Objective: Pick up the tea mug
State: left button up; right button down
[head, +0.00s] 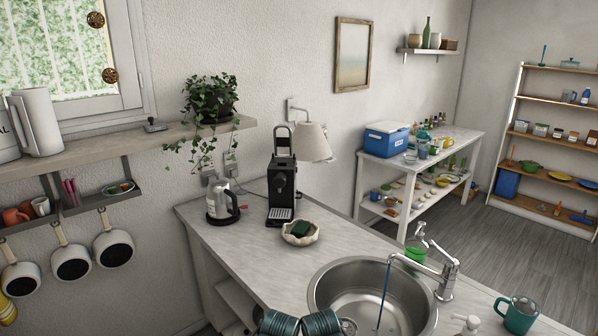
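A teal mug (519,315) stands upright at the lower right of the head view, on the grey counter to the right of the sink. It is the nearest mug, and its handle points left. The bottom edge of the picture lies close to its base. I cannot see its contents clearly.
A kettle (222,203), coffee machine (282,190) and shell dish (300,239) are farther back. Counter right of the tap looks mostly clear.

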aim_at(513, 314)
jog(key=z, duration=1.55)
jog(key=k+j+z, duration=0.25)
jog(key=z, duration=0.15)
